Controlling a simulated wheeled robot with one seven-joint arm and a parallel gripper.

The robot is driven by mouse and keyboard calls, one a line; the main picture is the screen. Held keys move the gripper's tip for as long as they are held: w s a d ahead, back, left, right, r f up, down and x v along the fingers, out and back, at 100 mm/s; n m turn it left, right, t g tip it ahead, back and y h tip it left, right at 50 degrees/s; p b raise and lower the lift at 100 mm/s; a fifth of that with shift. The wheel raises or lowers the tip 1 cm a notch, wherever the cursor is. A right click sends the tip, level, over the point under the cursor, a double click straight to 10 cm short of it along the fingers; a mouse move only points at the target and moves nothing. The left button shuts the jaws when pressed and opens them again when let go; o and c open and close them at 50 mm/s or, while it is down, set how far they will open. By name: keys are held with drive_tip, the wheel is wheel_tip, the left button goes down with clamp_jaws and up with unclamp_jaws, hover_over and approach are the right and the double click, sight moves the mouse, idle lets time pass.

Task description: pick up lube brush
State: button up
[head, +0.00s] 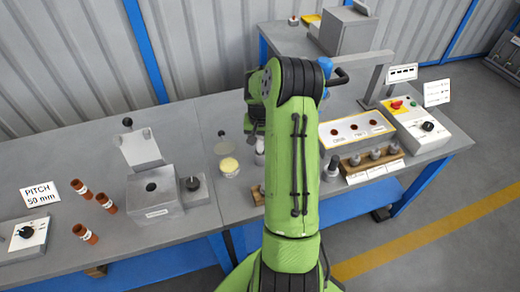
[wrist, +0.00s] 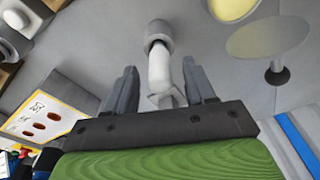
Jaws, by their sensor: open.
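My gripper (wrist: 159,68) is open in the wrist view, with one dark finger on each side of a pale grey upright piece (wrist: 160,70). That piece has a wider grey round part (wrist: 159,34) at its far end and seems to be the lube brush in its holder, though I see no bristles. I cannot tell whether the fingers touch it. In the head view my gripper (head: 254,122) is partly hidden by my green arm. A grey piece (head: 260,150) shows beside the arm, below the gripper. A pot with yellow content (head: 229,167) stands left of it, also in the wrist view (wrist: 232,7).
A clear round disc (wrist: 268,37) on a dark foot is close to the gripper. A white panel with brown holes (head: 352,130) and a wooden rack of grey parts (head: 372,162) are to the right. A grey block fixture (head: 153,190) and several brown cylinders (head: 85,234) are left.

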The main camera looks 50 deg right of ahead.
drive_tip(key=shift+w+d+f, duration=0.1)
drive_tip(key=shift+f, duration=0.85)
drive_tip(key=shift+r, duration=0.1)
clamp_jaws()
